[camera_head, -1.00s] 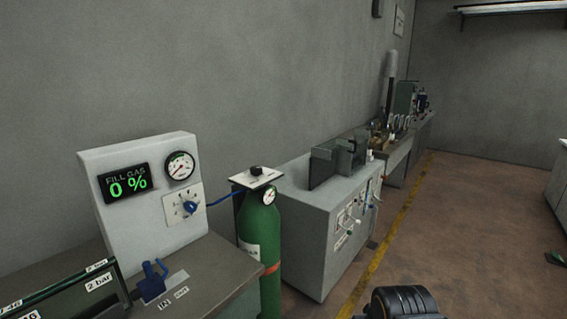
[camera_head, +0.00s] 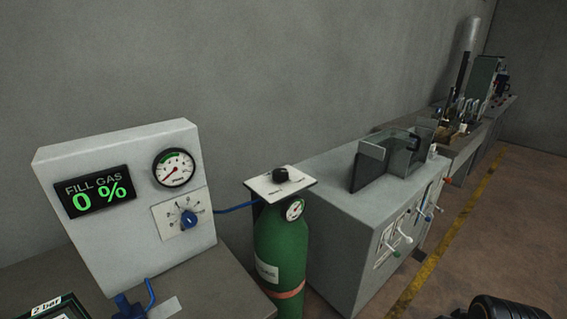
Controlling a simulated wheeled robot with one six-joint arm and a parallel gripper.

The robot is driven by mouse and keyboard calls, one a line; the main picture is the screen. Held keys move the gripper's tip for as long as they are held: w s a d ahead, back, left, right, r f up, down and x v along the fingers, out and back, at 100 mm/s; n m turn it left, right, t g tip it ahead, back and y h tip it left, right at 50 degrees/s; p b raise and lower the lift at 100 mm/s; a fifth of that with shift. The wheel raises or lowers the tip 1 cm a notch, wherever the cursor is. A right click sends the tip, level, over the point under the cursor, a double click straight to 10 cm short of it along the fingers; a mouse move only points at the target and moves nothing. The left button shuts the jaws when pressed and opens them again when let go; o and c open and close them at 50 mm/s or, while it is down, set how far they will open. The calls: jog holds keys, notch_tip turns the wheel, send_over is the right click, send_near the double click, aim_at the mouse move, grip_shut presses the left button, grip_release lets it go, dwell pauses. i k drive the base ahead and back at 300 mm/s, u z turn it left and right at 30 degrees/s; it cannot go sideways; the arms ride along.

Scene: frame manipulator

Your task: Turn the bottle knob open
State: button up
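The green gas bottle (camera_head: 279,248) stands upright between the bench and a grey cabinet. Its black bottle knob (camera_head: 281,174) sits on a white labelled plate (camera_head: 293,187) at the top. A small round gauge (camera_head: 295,209) is just below the plate. A blue hose (camera_head: 236,207) runs from the bottle to the grey panel. My gripper is not in view; only a dark rounded part, possibly of my arm, shows at the lower right corner.
The grey panel (camera_head: 130,215) on the bench carries a display (camera_head: 95,191) reading 0 %, a dial gauge (camera_head: 174,168) and a blue knob (camera_head: 189,219). A grey cabinet (camera_head: 350,220) with levers stands right of the bottle. Open floor (camera_head: 500,240) lies at the right.

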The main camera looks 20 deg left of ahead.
aim_at(279, 175)
jog(key=u, duration=0.65)
jog(key=i, duration=0.9)
jog(key=u, duration=0.85)
